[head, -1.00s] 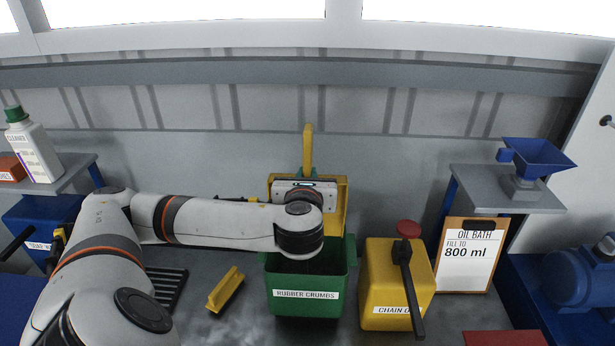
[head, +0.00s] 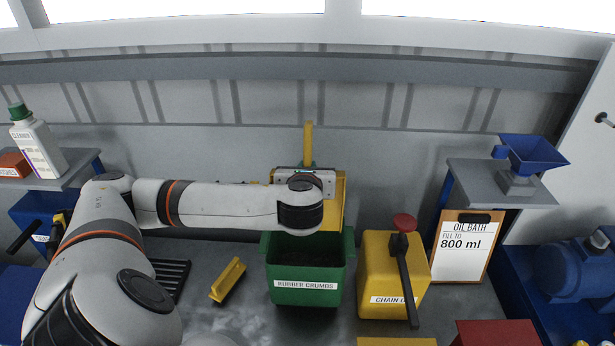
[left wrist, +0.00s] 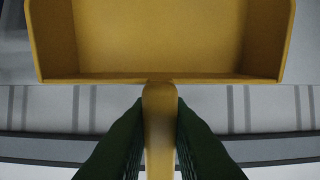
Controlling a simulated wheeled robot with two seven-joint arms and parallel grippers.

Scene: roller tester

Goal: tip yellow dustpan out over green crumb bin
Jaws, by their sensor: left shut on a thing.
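My left gripper (left wrist: 160,135) is shut on the handle of the yellow dustpan (left wrist: 165,40). In the head view the dustpan (head: 335,212) is held above the back of the green crumb bin (head: 305,293), with its handle pointing up and its pan hanging down, partly hidden by my left wrist. The pan looks empty in the left wrist view. The green bin, labelled "RUBBER CRUMBS", stands on the bench and has dark contents inside. My right gripper is not in view.
A yellow box (head: 385,270) with a red-knobbed lever stands right of the bin. An oil bath clipboard (head: 462,248) and a blue funnel (head: 532,154) are at right. The wall is behind.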

